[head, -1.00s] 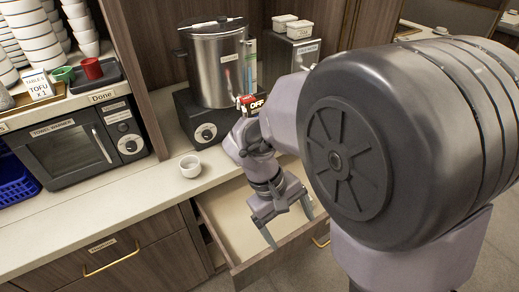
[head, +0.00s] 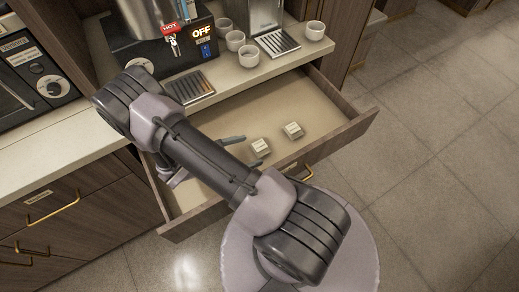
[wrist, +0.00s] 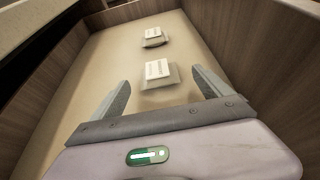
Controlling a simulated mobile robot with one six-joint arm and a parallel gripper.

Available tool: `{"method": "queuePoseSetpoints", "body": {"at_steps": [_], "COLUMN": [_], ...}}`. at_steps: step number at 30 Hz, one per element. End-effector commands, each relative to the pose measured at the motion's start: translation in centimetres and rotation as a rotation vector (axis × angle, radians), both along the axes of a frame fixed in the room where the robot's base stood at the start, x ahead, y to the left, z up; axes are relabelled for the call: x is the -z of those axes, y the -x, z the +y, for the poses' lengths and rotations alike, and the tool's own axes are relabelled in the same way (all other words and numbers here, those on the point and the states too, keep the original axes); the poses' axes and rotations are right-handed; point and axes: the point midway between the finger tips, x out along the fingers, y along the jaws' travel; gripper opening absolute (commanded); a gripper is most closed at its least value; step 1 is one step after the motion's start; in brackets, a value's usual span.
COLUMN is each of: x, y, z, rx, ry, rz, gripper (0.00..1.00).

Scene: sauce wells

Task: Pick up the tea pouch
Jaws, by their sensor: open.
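Two small pale tea pouches with white labels lie on the floor of the open drawer. In the head view the nearer pouch (head: 261,147) is left of the farther pouch (head: 293,130). In the wrist view the nearer pouch (wrist: 160,71) lies ahead, in line with the gap between the fingers, and the farther pouch (wrist: 153,36) is beyond it. My gripper (wrist: 161,80) is open and empty. In the head view my arm hides most of the gripper; a finger shows left of the nearer pouch. I cannot tell its height above the drawer floor.
The drawer (head: 320,105) has raised wooden walls around the pouches. Several white cups (head: 249,56) and a metal drip tray (head: 190,88) stand on the counter behind. A boiler with a red HOT tag (head: 170,28) is at the back. Most of the drawer floor is bare.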

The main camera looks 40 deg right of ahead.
Motion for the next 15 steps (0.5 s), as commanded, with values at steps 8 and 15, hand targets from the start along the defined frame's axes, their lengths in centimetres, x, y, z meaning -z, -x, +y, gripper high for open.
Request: {"method": "queuePoseSetpoints", "body": {"at_steps": [8, 15], "x": [1.6, 1.6], "y": [0.8, 0.9], "z": [-4.5, -5.3], "rx": [0.004, 0.000], "ry": [0.000, 0.000], "rz": [0.001, -0.001], "gripper": [0.89, 0.89]}}
